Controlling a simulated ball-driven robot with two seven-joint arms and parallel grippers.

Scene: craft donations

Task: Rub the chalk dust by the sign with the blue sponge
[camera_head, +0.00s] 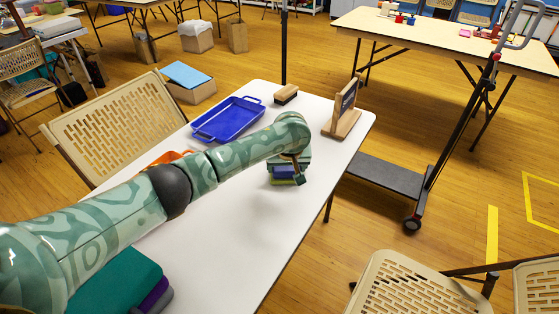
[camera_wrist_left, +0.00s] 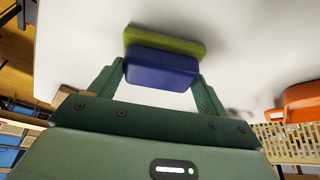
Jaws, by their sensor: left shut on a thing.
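The blue sponge (camera_head: 284,171) has a yellow-green underside layer. My left gripper (camera_head: 288,166) is shut on it, over the right part of the white table (camera_head: 262,235). In the left wrist view the sponge (camera_wrist_left: 163,68) sits between the two green fingers of the left gripper (camera_wrist_left: 162,77), green layer toward the table. I cannot tell whether it touches the tabletop. The sign (camera_head: 346,101), a dark panel in a wooden stand, stands upright beyond and right of the sponge, apart from it. I cannot make out the chalk dust clearly. My right gripper is out of view.
A blue tray (camera_head: 228,118) and a wooden-backed brush (camera_head: 286,94) lie toward the table's far edge. An orange object (camera_head: 167,158) is partly behind my left arm. Folded cloths (camera_head: 122,280) lie at the near left. The table's front middle is clear.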

